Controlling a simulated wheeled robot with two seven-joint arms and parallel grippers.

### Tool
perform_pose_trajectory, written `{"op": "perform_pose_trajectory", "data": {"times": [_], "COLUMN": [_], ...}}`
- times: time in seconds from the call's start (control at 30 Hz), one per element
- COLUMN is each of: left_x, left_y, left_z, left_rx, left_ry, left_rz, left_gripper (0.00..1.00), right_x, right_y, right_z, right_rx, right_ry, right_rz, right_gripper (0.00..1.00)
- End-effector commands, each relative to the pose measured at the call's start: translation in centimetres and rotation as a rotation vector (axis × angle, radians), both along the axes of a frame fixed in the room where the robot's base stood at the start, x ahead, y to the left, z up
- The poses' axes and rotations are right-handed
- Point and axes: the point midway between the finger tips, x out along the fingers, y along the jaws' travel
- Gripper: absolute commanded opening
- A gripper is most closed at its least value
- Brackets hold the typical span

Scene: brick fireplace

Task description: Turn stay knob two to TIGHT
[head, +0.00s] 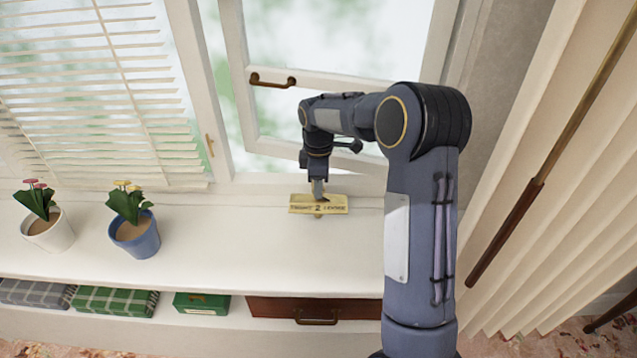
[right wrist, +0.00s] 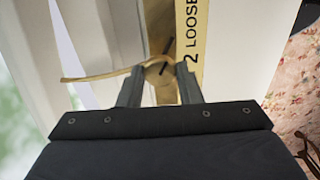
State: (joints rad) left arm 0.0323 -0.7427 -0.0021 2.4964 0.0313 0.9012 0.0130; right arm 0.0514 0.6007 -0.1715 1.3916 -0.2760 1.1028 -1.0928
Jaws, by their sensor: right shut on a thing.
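A brass plate (head: 318,204) marked with a 2 sits on the white sill below the open window. Its lettering, "2 LOOSE", also shows on the plate in the right wrist view (right wrist: 195,35). Stay knob two (right wrist: 159,75) is a round brass knob with a dark line across it, beside the lettering. My right gripper (head: 318,195) reaches down over the plate. In the right wrist view its two fingers (right wrist: 157,78) are shut on the knob, one on each side. In the head view the gripper mostly hides the knob. My left gripper is out of view.
The open window sash (head: 300,75) with its bronze handle (head: 272,81) is behind my right arm. A white pot (head: 48,232) and a blue pot (head: 136,238) with flowers stand left on the sill (head: 230,240). A curtain (head: 540,160) hangs right. The sill between blue pot and plate is clear.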

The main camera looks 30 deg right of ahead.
Motion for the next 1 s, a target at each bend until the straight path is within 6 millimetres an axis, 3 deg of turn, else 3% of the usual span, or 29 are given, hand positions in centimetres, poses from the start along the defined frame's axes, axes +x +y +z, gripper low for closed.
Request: {"op": "perform_pose_trajectory", "data": {"times": [0.47,1.0], "left_x": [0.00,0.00], "left_y": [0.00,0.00], "left_z": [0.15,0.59], "left_rx": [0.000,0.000], "left_ry": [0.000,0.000], "left_rz": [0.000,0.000], "left_gripper": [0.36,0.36], "right_x": [0.01,-0.02], "right_y": [-0.03,-0.01], "right_z": [0.05,0.05], "right_rx": [-0.001,-0.002], "right_ry": [0.001,0.002], "right_rz": [-0.100,-0.575], "right_gripper": [0.09,0.09]}}
